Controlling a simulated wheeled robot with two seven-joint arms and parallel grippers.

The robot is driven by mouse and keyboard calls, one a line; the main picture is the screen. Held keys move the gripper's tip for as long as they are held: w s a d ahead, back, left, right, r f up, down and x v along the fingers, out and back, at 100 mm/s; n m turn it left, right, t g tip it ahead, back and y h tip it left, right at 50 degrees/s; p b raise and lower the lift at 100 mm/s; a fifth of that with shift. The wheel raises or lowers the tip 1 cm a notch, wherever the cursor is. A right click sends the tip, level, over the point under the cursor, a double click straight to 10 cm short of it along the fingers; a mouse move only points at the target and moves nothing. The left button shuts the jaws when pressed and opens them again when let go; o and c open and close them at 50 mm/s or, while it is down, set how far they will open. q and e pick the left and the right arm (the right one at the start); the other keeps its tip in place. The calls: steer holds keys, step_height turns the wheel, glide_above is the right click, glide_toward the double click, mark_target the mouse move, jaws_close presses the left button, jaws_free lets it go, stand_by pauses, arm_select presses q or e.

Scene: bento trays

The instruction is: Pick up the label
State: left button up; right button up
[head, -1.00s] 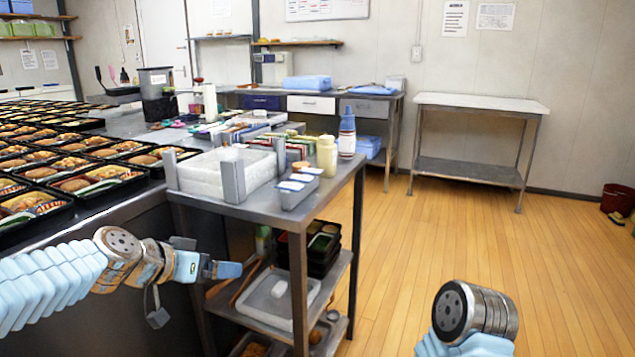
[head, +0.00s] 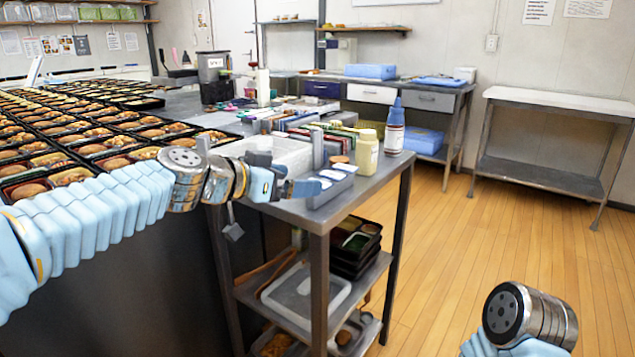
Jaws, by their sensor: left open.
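Small white label-like pieces (head: 331,174) lie in a small grey holder (head: 338,189) on the near corner of the metal cart top. I cannot tell which of them is the label. My left gripper (head: 312,188) reaches in from the left and is open, with its tips at the left side of the holder. I cannot tell whether they touch it. Nothing shows between its fingers. Of my right arm only the wrist shows at the lower right; its gripper is not in view.
A yellow bottle (head: 367,152) and a blue-capped bottle (head: 394,130) stand right behind the holder. A white bin (head: 285,150) lies behind my left gripper. Rows of filled bento trays (head: 85,150) cover the left table. The floor to the right is clear.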

arm_select(q)
steer(key=x, duration=0.5)
steer(key=shift+s+d+f+p, duration=0.1)
steer(key=shift+s+f+p, duration=0.15)
steer(key=shift+s+p, duration=0.15)
steer(key=c, duration=1.1)
